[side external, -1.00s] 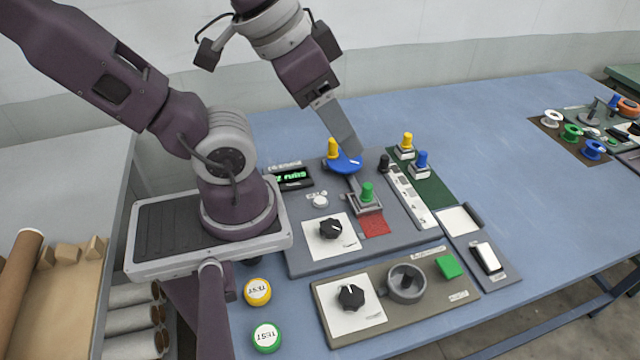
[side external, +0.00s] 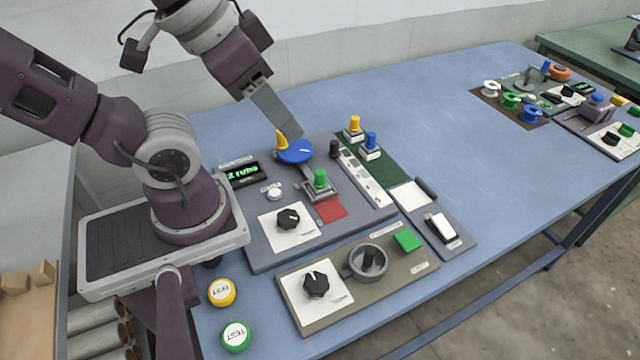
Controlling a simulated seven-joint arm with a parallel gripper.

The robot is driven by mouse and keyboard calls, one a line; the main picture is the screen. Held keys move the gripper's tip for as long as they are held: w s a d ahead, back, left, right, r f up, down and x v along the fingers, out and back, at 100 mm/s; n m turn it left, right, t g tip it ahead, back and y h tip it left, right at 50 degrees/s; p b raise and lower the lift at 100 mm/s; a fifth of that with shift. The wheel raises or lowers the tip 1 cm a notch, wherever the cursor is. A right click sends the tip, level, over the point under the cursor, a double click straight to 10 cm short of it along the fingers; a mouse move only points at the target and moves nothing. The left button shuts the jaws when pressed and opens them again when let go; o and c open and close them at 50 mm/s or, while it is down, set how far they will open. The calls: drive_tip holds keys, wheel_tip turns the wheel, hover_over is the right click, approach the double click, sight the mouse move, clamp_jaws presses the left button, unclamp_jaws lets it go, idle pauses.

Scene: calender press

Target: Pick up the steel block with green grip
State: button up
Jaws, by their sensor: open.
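The steel block with green grip (side external: 319,188) sits upright on the grey press panel, at the near end of the bar below the blue disc. Its green knob points up. My gripper (side external: 292,131) is above and behind it, close over the blue disc (side external: 296,151) with its yellow handle (side external: 281,139). The gripper shows nearly edge-on as a grey plate, and the gap between its fingers is hidden. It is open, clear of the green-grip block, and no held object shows.
Blocks with a yellow grip (side external: 354,127) and a blue grip (side external: 371,144) stand to the right on a green mat (side external: 388,172). A black knob (side external: 288,218) and red patch (side external: 331,209) lie nearer. A second panel (side external: 335,316) is in front.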

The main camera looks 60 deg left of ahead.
drive_tip(key=m+g, duration=0.6)
drive_tip(key=m, duration=0.8)
hover_over(320, 171)
drive_tip(key=f, duration=1.4)
drive_tip(key=shift+a+f, duration=0.1)
drive_tip(key=shift+a, duration=0.1)
drive_tip(key=shift+w+f, duration=0.15)
drive_tip(key=shift+f, duration=0.1)
drive_tip(key=f, duration=0.7)
drive_tip(key=shift+s+d, duration=0.2)
drive_tip(key=shift+d, duration=0.05)
clamp_jaws()
